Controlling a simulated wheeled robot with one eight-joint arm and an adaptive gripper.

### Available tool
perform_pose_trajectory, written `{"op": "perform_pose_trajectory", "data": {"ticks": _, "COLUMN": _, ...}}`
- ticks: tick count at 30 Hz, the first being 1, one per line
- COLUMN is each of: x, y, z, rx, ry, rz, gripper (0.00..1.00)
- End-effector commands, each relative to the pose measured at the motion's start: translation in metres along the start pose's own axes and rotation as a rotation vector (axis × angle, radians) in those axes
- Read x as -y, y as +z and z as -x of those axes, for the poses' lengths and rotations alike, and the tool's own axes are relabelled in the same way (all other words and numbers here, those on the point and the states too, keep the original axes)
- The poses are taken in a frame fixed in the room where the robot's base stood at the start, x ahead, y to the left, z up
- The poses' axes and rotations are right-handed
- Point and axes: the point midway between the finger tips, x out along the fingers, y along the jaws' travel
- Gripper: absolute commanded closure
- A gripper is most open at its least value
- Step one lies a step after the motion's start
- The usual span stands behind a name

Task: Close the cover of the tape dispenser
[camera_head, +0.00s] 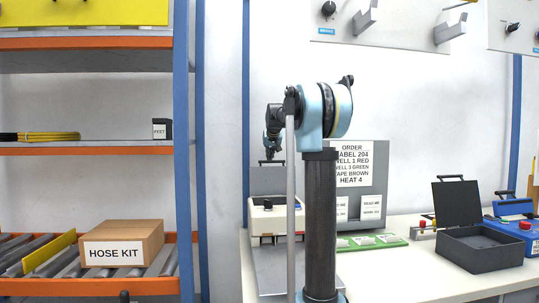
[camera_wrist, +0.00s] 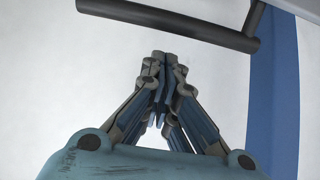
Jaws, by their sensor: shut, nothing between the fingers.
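A beige machine (camera_head: 262,222) with a dark knob stands on the bench, partly hidden behind my arm. Its grey cover (camera_head: 268,181) is raised upright, with a bar handle along the top. It may be the tape dispenser; I see no label that confirms it. My gripper (camera_head: 271,155) is shut and empty, pointing down close to the handle in the head view. In the wrist view its closed fingertips (camera_wrist: 162,62) lie below a dark bar handle (camera_wrist: 165,20) and a grey panel edge; I cannot tell whether they touch.
A dark box (camera_head: 482,250) with its lid raised and a blue device (camera_head: 514,225) with a red button stand at the right. A grey sign board (camera_head: 366,185) and a green tray (camera_head: 371,242) stand behind my arm. A shelf rack with a HOSE KIT box (camera_head: 122,244) is left.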

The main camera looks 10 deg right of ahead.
Motion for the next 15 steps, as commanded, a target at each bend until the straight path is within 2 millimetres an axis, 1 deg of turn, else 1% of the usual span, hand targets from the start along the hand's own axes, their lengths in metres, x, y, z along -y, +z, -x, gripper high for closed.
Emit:
{"op": "perform_pose_trajectory", "data": {"ticks": 3, "x": 0.0, "y": 0.01, "z": 0.008, "rx": 0.0, "ry": 0.0, "rz": 0.0, "gripper": 1.0}}
{"op": "perform_pose_trajectory", "data": {"ticks": 9, "x": 0.0, "y": 0.021, "z": 0.018, "rx": 0.0, "ry": -0.001, "rz": 0.0, "gripper": 1.0}}
{"op": "perform_pose_trajectory", "data": {"ticks": 15, "x": 0.001, "y": 0.026, "z": 0.021, "rx": 0.0, "ry": -0.001, "rz": 0.001, "gripper": 1.0}}
